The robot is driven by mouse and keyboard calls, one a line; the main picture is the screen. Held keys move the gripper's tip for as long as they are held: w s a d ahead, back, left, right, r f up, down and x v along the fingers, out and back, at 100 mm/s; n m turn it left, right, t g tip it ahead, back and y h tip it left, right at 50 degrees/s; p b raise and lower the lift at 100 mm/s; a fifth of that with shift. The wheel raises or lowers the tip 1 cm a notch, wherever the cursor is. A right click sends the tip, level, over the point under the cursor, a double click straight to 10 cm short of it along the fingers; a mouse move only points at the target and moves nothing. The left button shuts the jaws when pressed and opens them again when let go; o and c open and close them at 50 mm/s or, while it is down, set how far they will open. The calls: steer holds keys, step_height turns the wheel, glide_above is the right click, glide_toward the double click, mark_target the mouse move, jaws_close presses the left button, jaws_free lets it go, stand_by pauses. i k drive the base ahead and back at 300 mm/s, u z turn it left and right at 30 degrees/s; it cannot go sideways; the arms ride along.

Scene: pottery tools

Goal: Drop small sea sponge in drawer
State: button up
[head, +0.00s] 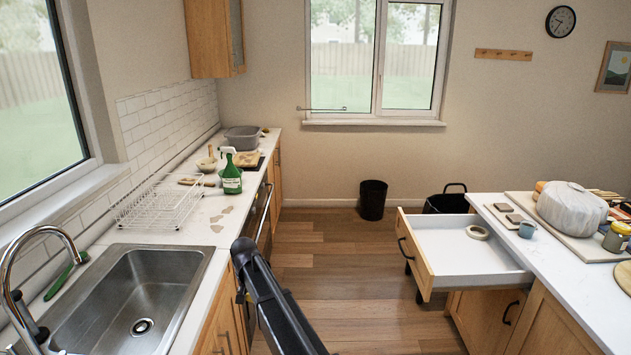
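The open drawer (417,268) juts left from the island on the right. It has a wooden front and a white inside, and a round beige ring like a tape roll (478,232) lies in it. I cannot surely pick out the small sea sponge. A small brownish lump (265,131) at the far end of the left counter is too small to identify, and so is an orange-tan piece (540,186) behind the wrapped lump on the island. A black link of my arm rises from the bottom middle; my gripper does not show.
The left counter holds a sink (136,290), a wire rack (166,202), a green spray bottle (231,174) and a grey basin (243,137). The island bears a plastic-wrapped lump (572,207) and a small cup (527,229). A black bin (373,199) stands under the window. The floor between is clear.

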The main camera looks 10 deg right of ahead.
mark_target(444, 271)
steer(key=i, duration=2.45)
